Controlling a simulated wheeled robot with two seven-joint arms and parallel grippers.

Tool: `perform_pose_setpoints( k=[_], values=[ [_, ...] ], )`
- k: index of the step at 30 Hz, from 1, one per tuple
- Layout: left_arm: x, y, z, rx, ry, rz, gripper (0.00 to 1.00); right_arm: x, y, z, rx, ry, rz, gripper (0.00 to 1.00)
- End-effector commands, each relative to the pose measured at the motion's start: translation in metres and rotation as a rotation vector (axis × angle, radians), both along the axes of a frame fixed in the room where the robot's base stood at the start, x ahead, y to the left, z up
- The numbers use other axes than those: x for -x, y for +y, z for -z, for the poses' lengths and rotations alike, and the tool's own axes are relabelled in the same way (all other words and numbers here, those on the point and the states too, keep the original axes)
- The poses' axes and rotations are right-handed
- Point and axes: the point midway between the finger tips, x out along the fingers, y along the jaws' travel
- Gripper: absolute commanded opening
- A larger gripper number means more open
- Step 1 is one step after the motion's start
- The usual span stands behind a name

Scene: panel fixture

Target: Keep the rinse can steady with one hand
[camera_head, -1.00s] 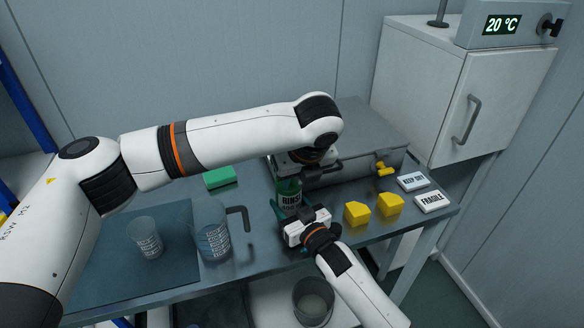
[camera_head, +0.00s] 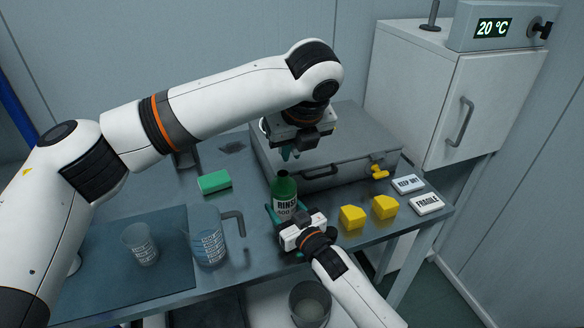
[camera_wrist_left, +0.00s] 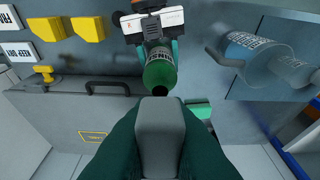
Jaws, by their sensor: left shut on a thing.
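The green rinse can (camera_head: 284,192) with a white label stands upright near the table's front edge. It also shows in the left wrist view (camera_wrist_left: 160,72), its dark round mouth uncovered. My right gripper (camera_head: 283,214) is shut on the can's lower body, with a teal finger on each side. My left gripper (camera_head: 291,153) is above and slightly behind the can, apart from it. Its green fingers are shut on a grey block-like piece (camera_wrist_left: 160,130), perhaps a cap. The can's base is partly hidden by my right gripper.
A grey case (camera_head: 335,170) lies behind the can. Yellow blocks (camera_head: 352,217) and label plates (camera_head: 408,184) are to the right. A clear jug (camera_head: 209,244), a beaker (camera_head: 140,246) and a green sponge (camera_head: 214,182) are to the left. A white cabinet (camera_head: 430,95) stands back right.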

Motion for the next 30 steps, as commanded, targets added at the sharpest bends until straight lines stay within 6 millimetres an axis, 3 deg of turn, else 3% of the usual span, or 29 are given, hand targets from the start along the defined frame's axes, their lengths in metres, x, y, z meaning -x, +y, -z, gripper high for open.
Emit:
perform_pose_setpoints(
  k=[5, 13, 14, 18, 30],
  values=[
    [0.000, 0.000, -0.016, 0.001, 0.001, -0.001, 0.00, 0.000, 0.000, 0.001, 0.001, 0.001, 0.000, 0.23],
    [0.000, 0.000, -0.018, 0.000, 0.001, 0.000, 0.00, 0.000, 0.000, 0.001, 0.001, 0.001, 0.000, 0.23],
    [0.000, 0.000, -0.018, 0.000, 0.001, 0.000, 0.00, 0.000, 0.000, 0.001, 0.001, 0.001, 0.000, 0.60],
    [0.000, 0.000, -0.018, 0.000, 0.001, 0.000, 0.00, 0.000, 0.000, 0.000, 0.001, 0.001, 0.000, 0.80],
    [0.000, 0.000, -0.018, 0.000, 0.001, 0.000, 0.00, 0.009, -0.006, 0.001, 0.001, 0.001, 0.001, 0.80]
  ],
)
